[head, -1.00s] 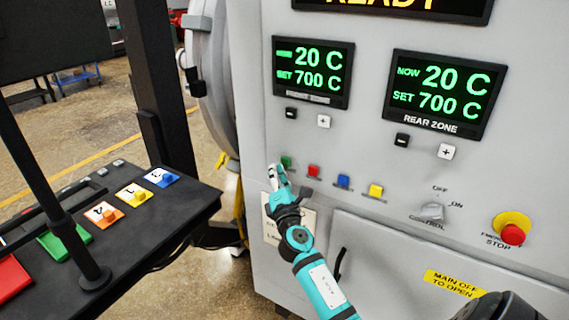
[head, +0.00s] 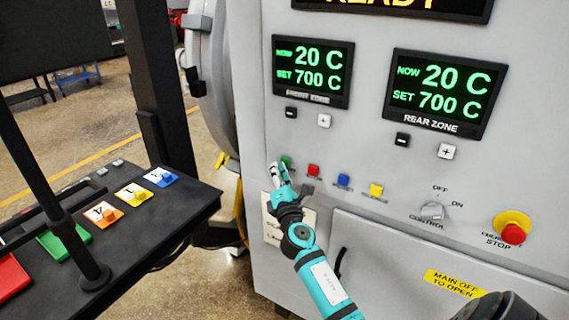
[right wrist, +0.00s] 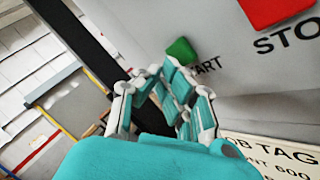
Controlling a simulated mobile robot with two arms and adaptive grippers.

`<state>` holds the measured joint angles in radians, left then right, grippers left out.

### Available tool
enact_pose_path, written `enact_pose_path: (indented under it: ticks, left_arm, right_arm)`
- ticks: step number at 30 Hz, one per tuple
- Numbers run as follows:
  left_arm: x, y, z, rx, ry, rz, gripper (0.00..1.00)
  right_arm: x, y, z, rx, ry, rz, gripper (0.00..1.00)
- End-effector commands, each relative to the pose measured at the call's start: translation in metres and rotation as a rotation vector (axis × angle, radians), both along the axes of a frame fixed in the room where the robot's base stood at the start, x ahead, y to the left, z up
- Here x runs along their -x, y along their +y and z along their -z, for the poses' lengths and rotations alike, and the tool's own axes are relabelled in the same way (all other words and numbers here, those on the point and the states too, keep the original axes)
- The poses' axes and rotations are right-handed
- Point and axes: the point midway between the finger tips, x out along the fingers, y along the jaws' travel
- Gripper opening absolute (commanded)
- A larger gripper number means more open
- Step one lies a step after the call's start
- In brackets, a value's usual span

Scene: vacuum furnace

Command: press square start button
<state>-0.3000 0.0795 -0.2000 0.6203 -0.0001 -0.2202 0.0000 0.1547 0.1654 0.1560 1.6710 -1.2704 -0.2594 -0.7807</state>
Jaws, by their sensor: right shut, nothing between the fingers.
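The square green start button (head: 287,161) sits on the grey furnace panel below the left display, at the left end of a row of coloured buttons. In the right wrist view it is a green block (right wrist: 181,51) with the label "START" partly covered by my fingers. My right gripper (head: 277,169) is shut and empty. Its fingertips are just below and left of the green button in the head view. In the right wrist view the fingertips (right wrist: 161,71) are close beneath it. I cannot tell whether they touch it. My left gripper is not in view.
Red (head: 313,170), blue (head: 343,181) and yellow (head: 376,190) buttons continue the row to the right. A control switch (head: 432,211) and emergency stop (head: 513,234) lie further right. A job tag (right wrist: 272,155) is below my gripper. A black table (head: 150,220) stands at left.

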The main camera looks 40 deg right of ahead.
Motion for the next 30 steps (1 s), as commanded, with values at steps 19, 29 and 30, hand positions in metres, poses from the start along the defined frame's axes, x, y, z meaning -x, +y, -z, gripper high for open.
enact_pose_path:
  ticks: [19, 29, 30]
  left_arm:
    - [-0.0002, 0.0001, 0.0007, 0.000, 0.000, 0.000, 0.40]
    - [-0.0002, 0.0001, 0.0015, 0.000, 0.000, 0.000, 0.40]
    - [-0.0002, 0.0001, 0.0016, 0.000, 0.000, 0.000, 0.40]
  right_arm:
    - [-0.0014, -0.0033, -0.0002, 0.001, 0.000, 0.000, 0.00]
    - [-0.0029, -0.0071, -0.0005, 0.001, 0.000, 0.000, 0.00]
    - [-0.0031, -0.0077, -0.0005, 0.001, 0.000, 0.000, 0.00]
